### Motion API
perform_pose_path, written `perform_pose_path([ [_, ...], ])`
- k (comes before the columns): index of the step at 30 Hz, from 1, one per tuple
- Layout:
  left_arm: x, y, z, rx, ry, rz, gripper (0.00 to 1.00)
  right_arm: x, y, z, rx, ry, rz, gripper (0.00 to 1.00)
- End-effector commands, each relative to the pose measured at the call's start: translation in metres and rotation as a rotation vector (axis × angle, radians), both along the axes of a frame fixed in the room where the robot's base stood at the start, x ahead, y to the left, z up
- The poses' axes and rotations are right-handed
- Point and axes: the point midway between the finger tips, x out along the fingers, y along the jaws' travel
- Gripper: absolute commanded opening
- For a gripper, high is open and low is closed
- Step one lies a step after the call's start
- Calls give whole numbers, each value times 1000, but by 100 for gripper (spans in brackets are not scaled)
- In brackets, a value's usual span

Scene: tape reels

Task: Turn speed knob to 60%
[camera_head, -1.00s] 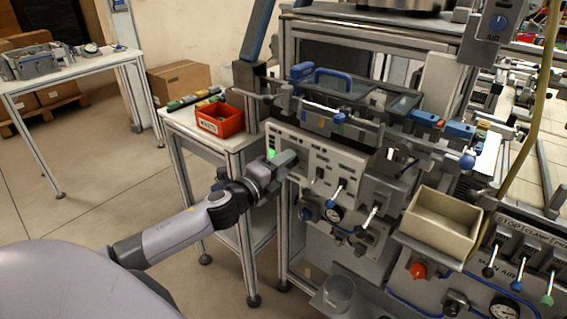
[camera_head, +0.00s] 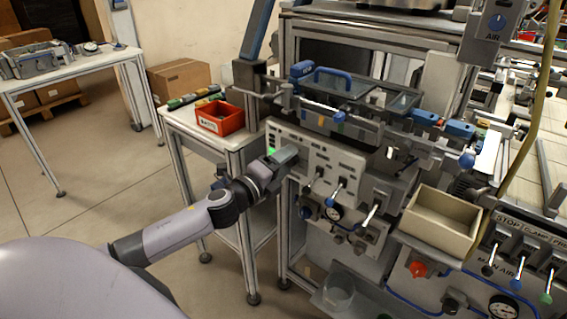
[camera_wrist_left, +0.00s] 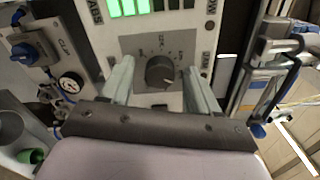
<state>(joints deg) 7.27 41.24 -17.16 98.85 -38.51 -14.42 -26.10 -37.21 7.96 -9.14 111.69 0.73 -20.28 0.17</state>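The speed knob (camera_wrist_left: 160,71) is a dark round knob on a grey dial plate, seen in the left wrist view below a lit green display (camera_wrist_left: 128,7). My left gripper (camera_wrist_left: 160,78) is open, with one finger on each side of the knob. Gaps show between the fingers and the knob, and I cannot tell how far the tips are from the panel. In the head view my left gripper (camera_head: 285,158) is at the left end of the pale control panel (camera_head: 335,168) and hides the knob. My right gripper is not in view.
Toggle levers (camera_head: 334,192) stick out of the panel to the right of my gripper. A red bin (camera_head: 220,118) stands on a side table at the left.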

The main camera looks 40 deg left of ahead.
Motion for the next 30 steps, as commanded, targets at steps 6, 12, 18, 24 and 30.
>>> perform_pose_path([
  [6, -2, 0, -1, 0, 1, 1, 61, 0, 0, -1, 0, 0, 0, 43],
  [12, -20, 1, -2, 0, 2, 0, 61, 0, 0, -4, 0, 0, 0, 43],
  [18, -45, 4, -2, 0, 2, 0, 61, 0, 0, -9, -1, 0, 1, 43],
  [24, -63, 5, -2, 0, 2, 1, 61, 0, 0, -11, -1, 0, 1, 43],
  [30, -71, 6, 0, 0, 0, 0, 61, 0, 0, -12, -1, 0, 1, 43],
])
